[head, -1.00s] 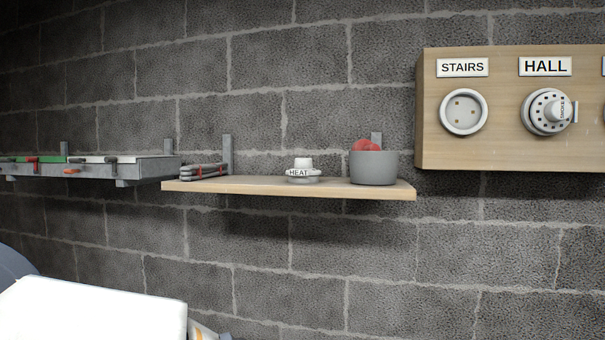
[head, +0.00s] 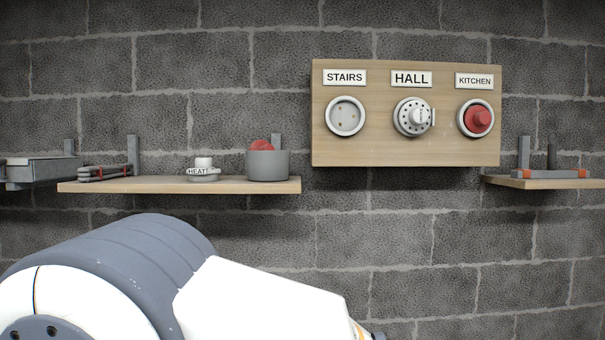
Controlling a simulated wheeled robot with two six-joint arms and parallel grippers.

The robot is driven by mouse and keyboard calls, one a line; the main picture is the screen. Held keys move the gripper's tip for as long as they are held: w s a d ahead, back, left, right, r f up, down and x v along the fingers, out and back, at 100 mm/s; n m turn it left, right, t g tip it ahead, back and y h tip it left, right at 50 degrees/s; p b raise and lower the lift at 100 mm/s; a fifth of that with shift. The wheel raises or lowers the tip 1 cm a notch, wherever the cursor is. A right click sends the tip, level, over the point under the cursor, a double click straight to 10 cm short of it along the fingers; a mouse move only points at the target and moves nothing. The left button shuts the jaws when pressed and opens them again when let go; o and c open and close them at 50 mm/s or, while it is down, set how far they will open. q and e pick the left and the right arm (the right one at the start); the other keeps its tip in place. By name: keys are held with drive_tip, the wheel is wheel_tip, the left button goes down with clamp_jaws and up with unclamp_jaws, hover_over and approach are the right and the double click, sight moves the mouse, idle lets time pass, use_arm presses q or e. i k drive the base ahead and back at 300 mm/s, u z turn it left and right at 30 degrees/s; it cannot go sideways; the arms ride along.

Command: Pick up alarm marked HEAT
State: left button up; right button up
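The white alarm marked HEAT (head: 203,171) sits on the wooden wall shelf (head: 120,186), left of a grey round pot (head: 268,166). Its label faces me. Nothing holds it. One of my arms crosses the lower left of the head view, below the shelf and apart from the alarm. Neither gripper shows in the head view.
A wooden board (head: 376,150) on the brick wall has an empty STAIRS base (head: 345,117), a white HALL alarm (head: 414,117) and a red KITCHEN alarm (head: 477,118). Grey stacked items (head: 105,173) lie left on the shelf. Another shelf (head: 545,183) is at the right.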

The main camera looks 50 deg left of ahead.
sight(203, 171)
drive_tip(key=z, duration=0.55)
drive_tip(key=k, duration=0.8)
drive_tip(key=u, duration=1.7)
drive_tip(key=i, duration=0.35)
